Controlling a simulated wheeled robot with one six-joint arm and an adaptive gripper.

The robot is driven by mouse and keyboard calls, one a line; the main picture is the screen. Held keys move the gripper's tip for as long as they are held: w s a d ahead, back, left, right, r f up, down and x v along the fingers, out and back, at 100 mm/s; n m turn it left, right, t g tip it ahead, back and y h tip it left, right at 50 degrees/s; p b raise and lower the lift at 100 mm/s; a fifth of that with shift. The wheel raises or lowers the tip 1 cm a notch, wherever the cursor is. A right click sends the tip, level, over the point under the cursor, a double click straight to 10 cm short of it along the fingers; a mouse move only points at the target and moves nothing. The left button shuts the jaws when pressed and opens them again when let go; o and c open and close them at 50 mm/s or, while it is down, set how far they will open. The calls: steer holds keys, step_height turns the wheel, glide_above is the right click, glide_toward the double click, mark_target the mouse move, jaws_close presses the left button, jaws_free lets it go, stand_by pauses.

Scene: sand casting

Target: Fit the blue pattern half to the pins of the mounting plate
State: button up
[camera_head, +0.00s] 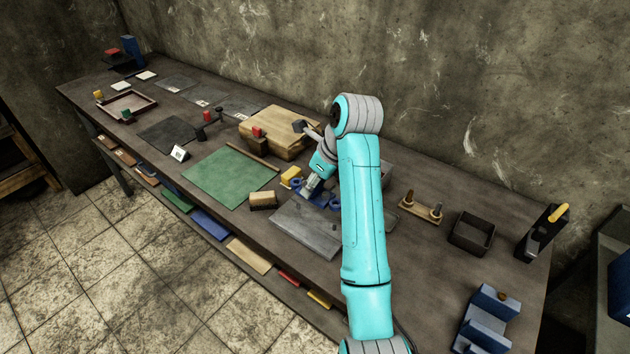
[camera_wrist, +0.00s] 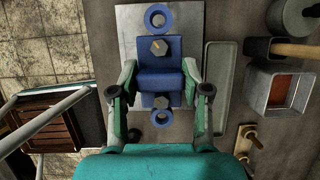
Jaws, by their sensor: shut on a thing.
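The blue pattern half (camera_wrist: 160,79) is a blocky blue piece with a ring at each end. My gripper (camera_wrist: 160,82) is shut on its middle, one finger on each side. In the head view the blue pattern half (camera_head: 324,200) shows beneath my gripper (camera_head: 312,188), partly hidden by my arm. The grey mounting plate (camera_head: 300,226) lies flat on the bench; in the wrist view the plate (camera_wrist: 181,20) shows behind the blue piece. Two grey hexagonal heads show on the blue piece. I cannot tell whether pins are in its holes or whether it touches the plate.
A yellow block (camera_head: 291,175) and a tan brush-like block (camera_head: 263,200) lie left of the plate. A wooden block (camera_head: 280,133) stands behind. A dark open box (camera_head: 472,233) and a wooden stand with two pegs (camera_head: 421,209) are to the right. A green mat (camera_head: 228,177) lies left.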

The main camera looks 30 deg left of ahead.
mark_target(326, 194)
steer(key=shift+f, duration=2.65)
steer(key=shift+f, duration=1.5)
steer(key=o, duration=1.3)
steer(key=shift+v, duration=3.7)
